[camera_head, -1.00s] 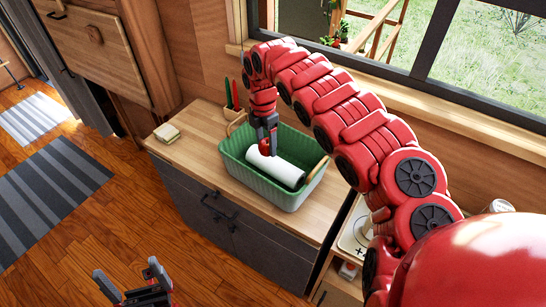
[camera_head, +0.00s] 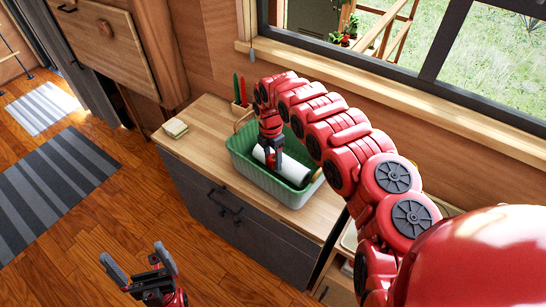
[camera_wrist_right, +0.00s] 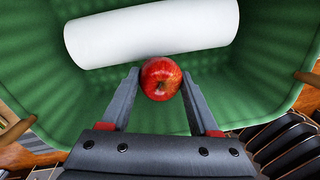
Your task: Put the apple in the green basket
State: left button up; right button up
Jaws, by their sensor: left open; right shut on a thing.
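The green basket (camera_head: 262,182) stands on the wooden counter. A white roll (camera_head: 294,172) lies in it. My right gripper (camera_head: 273,162) is inside the basket outline, pointing down beside the roll. In the right wrist view the red apple (camera_wrist_right: 161,79) sits between the fingertips of my right gripper (camera_wrist_right: 160,88), which is shut on it, with the basket floor (camera_wrist_right: 215,85) and the roll (camera_wrist_right: 152,33) beyond. I cannot tell whether the apple touches the floor. In the head view the apple is hard to make out. My left gripper (camera_head: 140,264) is open and empty, low over the floor.
The counter (camera_head: 195,130) has a small stack of pale squares (camera_head: 175,128) at its left end. A holder with red and green sticks (camera_head: 239,100) stands behind the basket. The window ledge (camera_head: 400,88) runs behind my right arm.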

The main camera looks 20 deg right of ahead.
aim_at(271, 155)
jog(key=shift+f+b, duration=0.45)
jog(key=shift+f, duration=0.25)
jog(key=o, duration=1.4)
jog(key=shift+r, duration=0.1)
jog(key=shift+r, duration=0.1)
jog(key=shift+r+p, duration=0.45)
jog(key=r, duration=0.3)
jog(key=r+b, duration=0.1)
jog(key=r, duration=0.3)
jog(key=r+b, duration=0.1)
jog(key=r, duration=0.2)
jog(key=shift+w+a+r, duration=0.1)
jog(key=shift+w+r, duration=0.2)
jog(key=shift+w, duration=0.1)
jog(key=shift+r+b, duration=0.3)
jog(key=shift+r, duration=0.45)
jog(key=shift+r, duration=0.1)
